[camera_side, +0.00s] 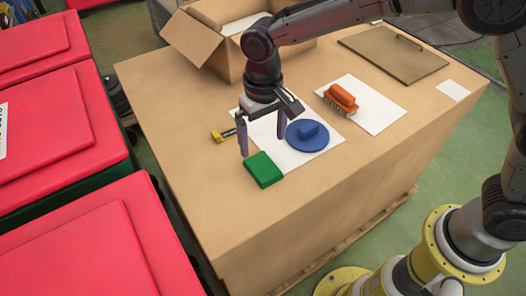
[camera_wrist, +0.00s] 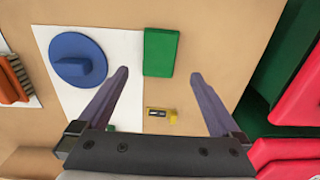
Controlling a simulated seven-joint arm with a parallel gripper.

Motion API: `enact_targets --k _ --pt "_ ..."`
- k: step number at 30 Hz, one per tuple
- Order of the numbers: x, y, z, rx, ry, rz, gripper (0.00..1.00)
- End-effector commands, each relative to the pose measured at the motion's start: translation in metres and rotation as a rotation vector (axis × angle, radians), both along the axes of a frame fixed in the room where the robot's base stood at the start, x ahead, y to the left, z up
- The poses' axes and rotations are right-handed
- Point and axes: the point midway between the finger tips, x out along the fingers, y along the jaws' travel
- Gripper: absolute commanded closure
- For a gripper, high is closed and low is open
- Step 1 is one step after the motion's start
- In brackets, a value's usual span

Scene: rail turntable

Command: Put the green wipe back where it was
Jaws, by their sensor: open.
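The green wipe (camera_side: 263,170) is a thick green rectangular block lying on the brown table top, at the near corner of a white sheet (camera_side: 262,132). In the wrist view the wipe (camera_wrist: 161,52) lies right along the sheet's edge, mostly or wholly on bare table. My gripper (camera_side: 263,142) is open and empty, pointing down above the table just behind the wipe in the side view. In the wrist view the wipe shows beyond the fingertips, between their lines. A small green patch (camera_wrist: 110,128) shows near the gripper's base; I cannot tell what it is.
A blue disc with a grip (camera_side: 308,135) sits on the same sheet. An orange brush (camera_side: 341,98) lies on a second sheet (camera_side: 376,108). A small yellow item (camera_side: 223,135) lies left of my gripper. An open cardboard box (camera_side: 205,48) and brown board (camera_side: 394,55) stand behind. The near table is clear.

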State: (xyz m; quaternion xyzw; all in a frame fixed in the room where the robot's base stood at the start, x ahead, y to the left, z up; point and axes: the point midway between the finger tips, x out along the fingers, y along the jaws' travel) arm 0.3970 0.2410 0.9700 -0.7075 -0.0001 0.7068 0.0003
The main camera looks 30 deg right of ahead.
Motion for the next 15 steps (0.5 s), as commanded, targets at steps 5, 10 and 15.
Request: enact_targets --k 5,10,15 --pt "0.0 0.0 0.025 0.0 -0.001 0.0 0.0" --pt "0.0 0.0 0.035 0.0 0.0 0.0 0.0" --pt "0.0 0.0 0.036 0.0 0.0 0.0 0.0"
